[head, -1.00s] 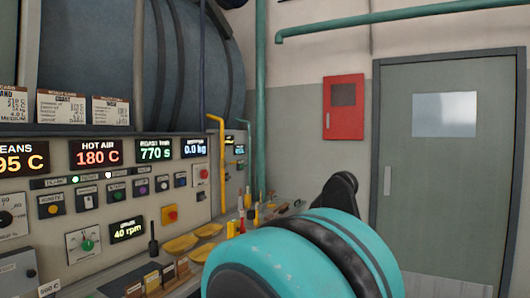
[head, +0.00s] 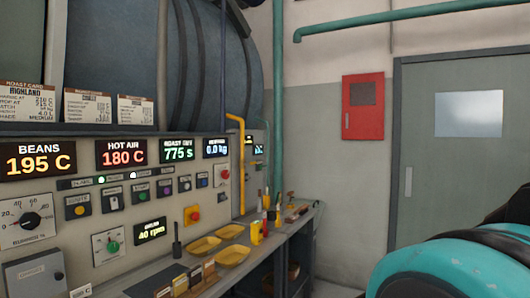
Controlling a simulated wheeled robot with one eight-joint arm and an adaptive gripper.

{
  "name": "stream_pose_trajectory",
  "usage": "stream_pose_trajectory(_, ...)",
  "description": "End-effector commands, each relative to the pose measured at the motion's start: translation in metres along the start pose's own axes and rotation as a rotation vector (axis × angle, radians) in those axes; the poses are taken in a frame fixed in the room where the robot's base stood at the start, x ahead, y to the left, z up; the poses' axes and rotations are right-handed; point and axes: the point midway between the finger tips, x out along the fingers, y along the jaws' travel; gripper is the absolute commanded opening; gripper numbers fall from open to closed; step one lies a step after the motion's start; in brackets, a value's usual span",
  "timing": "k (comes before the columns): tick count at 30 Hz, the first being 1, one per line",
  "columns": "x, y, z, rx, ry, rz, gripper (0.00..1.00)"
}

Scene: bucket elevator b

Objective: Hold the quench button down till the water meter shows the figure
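The control panel (head: 75,240) fills the left of the head view, with a row of small push buttons below its displays. A black button (head: 108,198), a green button (head: 141,191), a purple button (head: 164,187) and a black button (head: 185,183) sit in this row. Their labels are too small to read, so I cannot tell which is the quench button. Small lit displays (head: 257,150) stand round the yellow pipe; I cannot tell whether one is the water meter. My arm (head: 450,270) shows at the lower right, but my gripper is out of view.
Displays read beans 195 C (head: 38,161), hot air 180 C (head: 121,152) and roast time 775 s (head: 177,149). A red stop button (head: 193,215) sits on yellow. Yellow trays (head: 204,245) and tools lie on the bench. A red wall box (head: 362,107) and door (head: 460,150) stand beyond.

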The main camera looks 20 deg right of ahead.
Motion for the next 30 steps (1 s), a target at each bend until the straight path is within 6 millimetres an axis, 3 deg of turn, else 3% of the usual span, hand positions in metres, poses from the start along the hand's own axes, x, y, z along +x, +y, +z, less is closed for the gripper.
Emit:
stream_pose_trajectory(2, 0.0, 0.0, 0.0, 0.0, 0.0, 0.0, 0.79)
stream_pose_trajectory(21, 0.0, 0.0001, 0.0, 0.0, 0.0, 0.0, 0.0)
stream_pose_trajectory(30, 0.0, 0.0, -0.0001, 0.0, 0.0, 0.0, 0.0)
